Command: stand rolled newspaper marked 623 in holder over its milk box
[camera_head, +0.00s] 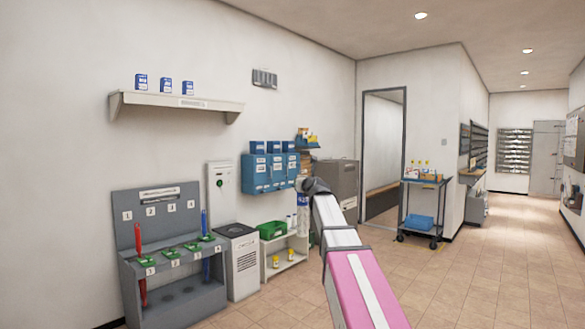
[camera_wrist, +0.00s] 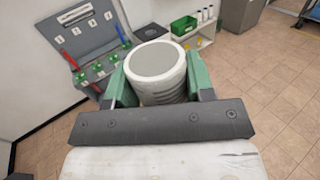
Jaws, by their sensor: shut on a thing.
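My gripper (camera_wrist: 158,80) is shut on a pale, upright roll (camera_wrist: 157,62), with a green finger on each side of it. In the head view the roll (camera_head: 303,216) hangs below the end of my arm and shows a blue patch. No number on it is legible. Blue wall boxes (camera_head: 270,173), apparently the milk boxes, hang behind and to the left of my gripper. Smaller blue box shapes (camera_head: 257,147) stand along their top; I cannot tell whether these are the holders. The roll is apart from the wall boxes, lower and to their right.
A grey numbered rack (camera_head: 160,235) with red and blue long items stands at left. Beside it are a white bin (camera_head: 237,262) and a low shelf (camera_head: 284,252) with a green crate (camera_head: 272,230). A wall shelf (camera_head: 180,102) holds blue cartons.

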